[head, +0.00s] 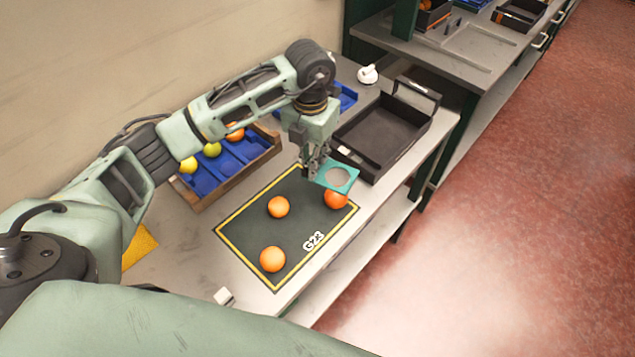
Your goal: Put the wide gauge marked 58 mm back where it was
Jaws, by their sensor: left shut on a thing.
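My left gripper (317,172) points down over the far end of a dark mat and is shut on a teal square plate with a large round hole, the gauge (352,187). The gauge is held roughly flat, above or close to an orange (336,200) that shows just below its near edge. I cannot read any marking on the gauge. The dark mat (243,233) has a yellow border and the label G23. Two more oranges lie on it, one in the middle (278,207) and one at the near end (272,259). My right gripper is not in view.
A wooden tray (233,180) with blue lining holds several fruits left of the mat. A black crate (360,174) stands behind right, empty. A white knob-like object (368,74) is at the back. A yellow cloth (139,246) and a small white block (223,296) lie nearer.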

